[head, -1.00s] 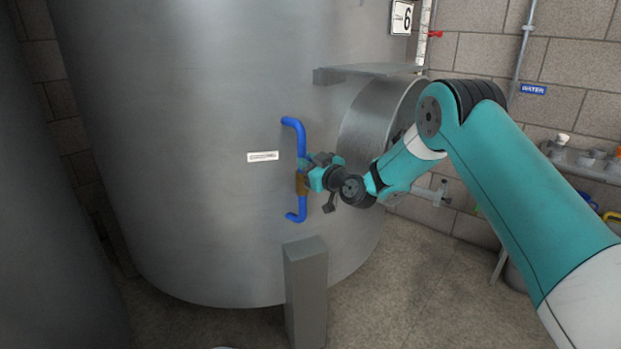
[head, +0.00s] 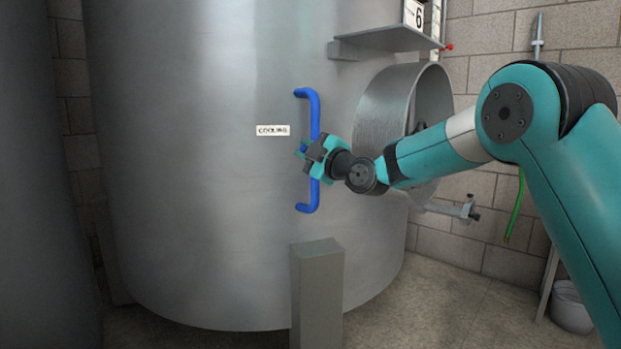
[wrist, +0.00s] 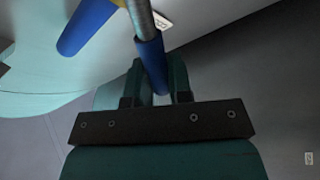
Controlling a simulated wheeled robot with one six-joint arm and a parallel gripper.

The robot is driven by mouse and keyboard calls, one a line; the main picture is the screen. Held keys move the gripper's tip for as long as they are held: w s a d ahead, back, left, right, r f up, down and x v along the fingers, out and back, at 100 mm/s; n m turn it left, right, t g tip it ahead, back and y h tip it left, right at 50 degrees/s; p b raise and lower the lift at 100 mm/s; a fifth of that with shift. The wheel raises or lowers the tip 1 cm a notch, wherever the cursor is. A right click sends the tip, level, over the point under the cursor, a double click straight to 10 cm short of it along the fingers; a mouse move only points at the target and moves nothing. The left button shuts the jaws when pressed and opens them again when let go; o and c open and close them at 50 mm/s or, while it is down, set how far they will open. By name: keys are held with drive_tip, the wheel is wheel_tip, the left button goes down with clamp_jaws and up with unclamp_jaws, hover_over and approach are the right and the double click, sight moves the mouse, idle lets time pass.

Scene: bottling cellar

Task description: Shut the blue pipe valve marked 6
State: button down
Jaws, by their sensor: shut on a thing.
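A blue pipe (head: 314,108) runs upright on the front of the steel tank (head: 200,150), bent into the wall at both ends. It also shows in the wrist view (wrist: 86,27). In the wrist view a metal lever with a blue sleeve (wrist: 151,60) comes from a yellowish valve body (wrist: 118,3) at the top edge. My gripper (wrist: 157,92) is shut on the lever's sleeve. In the head view my gripper (head: 313,152) covers the middle of the pipe and hides the valve body.
A white COOLING label (head: 273,130) is left of the pipe. A grey post (head: 317,292) stands below it. A round manway (head: 385,115) and a shelf (head: 388,40) project at right, close to my arm. A green hose (head: 515,205) hangs by the wall.

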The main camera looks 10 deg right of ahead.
drive_tip(key=f+n+b, duration=0.1)
drive_tip(key=n+b, duration=0.1)
drive_tip(key=b, duration=0.1)
drive_tip(key=f+n+y+b, duration=0.1)
drive_tip(key=n+b, duration=0.1)
drive_tip(key=b, duration=0.2)
drive_tip(key=a+f+n+b, duration=0.1)
drive_tip(key=f+n+b, duration=0.1)
drive_tip(key=b, duration=0.2)
drive_tip(key=shift+s+f+n+g, duration=0.1)
drive_tip(key=shift+s+n+g, duration=0.2)
drive_tip(key=shift+g, duration=0.1)
drive_tip(key=c, duration=1)
unclamp_jaws()
drive_tip(key=shift+c, duration=0.2)
drive_tip(key=shift+d, duration=0.1)
drive_tip(key=shift+d, duration=0.1)
drive_tip(key=v, duration=1.7)
drive_tip(key=shift+d, duration=0.15)
